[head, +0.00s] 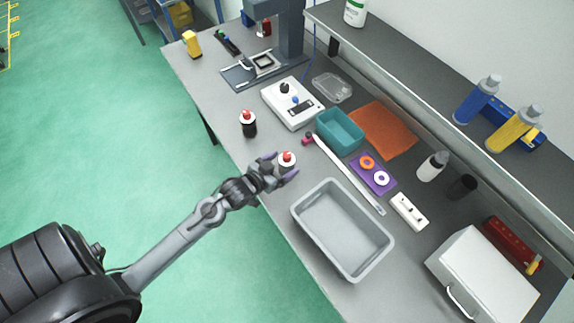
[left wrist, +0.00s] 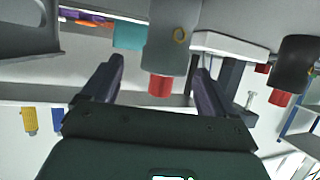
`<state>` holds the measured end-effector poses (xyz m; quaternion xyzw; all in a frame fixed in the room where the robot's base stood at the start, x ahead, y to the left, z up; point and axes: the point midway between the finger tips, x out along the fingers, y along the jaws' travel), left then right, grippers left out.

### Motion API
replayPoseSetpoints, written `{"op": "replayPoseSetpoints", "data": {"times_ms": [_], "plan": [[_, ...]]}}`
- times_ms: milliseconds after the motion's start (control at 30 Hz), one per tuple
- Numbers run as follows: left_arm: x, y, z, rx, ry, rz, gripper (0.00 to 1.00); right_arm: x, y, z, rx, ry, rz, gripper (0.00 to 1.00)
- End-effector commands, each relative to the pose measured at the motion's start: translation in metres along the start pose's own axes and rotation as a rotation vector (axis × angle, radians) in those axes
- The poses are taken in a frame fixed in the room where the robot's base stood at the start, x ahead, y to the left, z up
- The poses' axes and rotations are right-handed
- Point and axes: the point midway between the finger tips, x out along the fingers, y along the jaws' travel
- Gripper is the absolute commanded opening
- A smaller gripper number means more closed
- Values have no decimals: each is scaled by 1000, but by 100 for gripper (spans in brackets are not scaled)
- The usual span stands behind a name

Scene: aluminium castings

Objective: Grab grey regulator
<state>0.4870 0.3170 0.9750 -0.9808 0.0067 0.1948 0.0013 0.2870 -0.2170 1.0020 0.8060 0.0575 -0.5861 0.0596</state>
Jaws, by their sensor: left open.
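The grey regulator (head: 287,158), a grey cylinder with a red cap, stands near the table's front edge, left of the grey tray. In the left wrist view, which looks upside down, the regulator (left wrist: 172,38) shows just beyond and between my finger tips. My left gripper (head: 282,168) is open, with its fingers pointing at the regulator and nothing visibly clamped. I cannot tell whether a finger touches it. A black regulator with a red cap (head: 249,125) stands to the left, and it also shows at the right of the left wrist view (left wrist: 297,62).
A grey tray (head: 300,213) lies right of the regulator. Behind are a white device (head: 291,112), a teal bin (head: 340,143) and a long pale bar (head: 350,175). A white case (head: 482,275) stands at the right. Bare table lies between the two regulators.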

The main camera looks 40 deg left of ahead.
Motion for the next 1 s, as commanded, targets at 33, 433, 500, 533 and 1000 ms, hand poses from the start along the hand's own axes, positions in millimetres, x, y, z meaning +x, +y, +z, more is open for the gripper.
{"op": "replayPoseSetpoints", "data": {"times_ms": [33, 433, 500, 533, 1000], "plan": [[3, 0, -1, 0, 0, 0, 87, 0, 0, 0, 0, 0, 0, 55], [47, -5, -4, 0, 1, 0, 87, -1, 2, 0, -7, -1, 6, 55], [50, -5, -4, 1, 0, 0, 87, -1, 2, 0, -9, -2, 7, 55], [50, -5, -3, 1, 0, 0, 87, -1, 2, 0, -9, -2, 8, 55], [50, -5, -3, 0, 0, 0, 49, -1, 2, 0, -7, -2, 6, 55]]}}
